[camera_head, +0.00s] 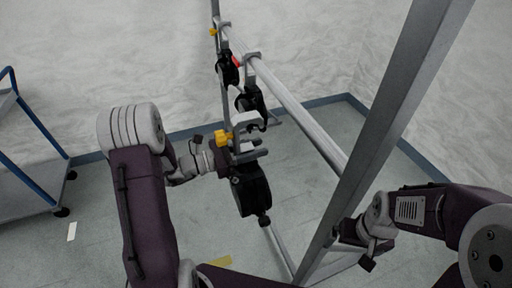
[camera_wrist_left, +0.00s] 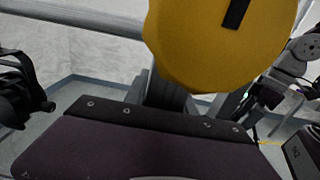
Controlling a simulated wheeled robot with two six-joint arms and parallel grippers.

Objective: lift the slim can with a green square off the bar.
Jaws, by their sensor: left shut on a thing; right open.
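Several black lamp cans hang by clamps from a slanting metal bar (camera_head: 290,105). The nearest can (camera_head: 252,190) has a grey clamp (camera_head: 247,124) with a yellow knob (camera_head: 223,138). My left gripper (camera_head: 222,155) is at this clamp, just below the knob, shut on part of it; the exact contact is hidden. The yellow knob (camera_wrist_left: 215,45) fills the top of the left wrist view, very close. Two more cans, a middle one (camera_head: 252,98) and a far one (camera_head: 227,68), hang behind. I see no green square on any can. My right gripper (camera_head: 352,245) is open and empty at lower right.
A thick grey post (camera_head: 385,125) slants across the right side, close to my right gripper. A blue-framed trolley (camera_head: 35,170) stands at the left. A red mark (camera_head: 236,60) shows by the far can. Open floor lies around the stand.

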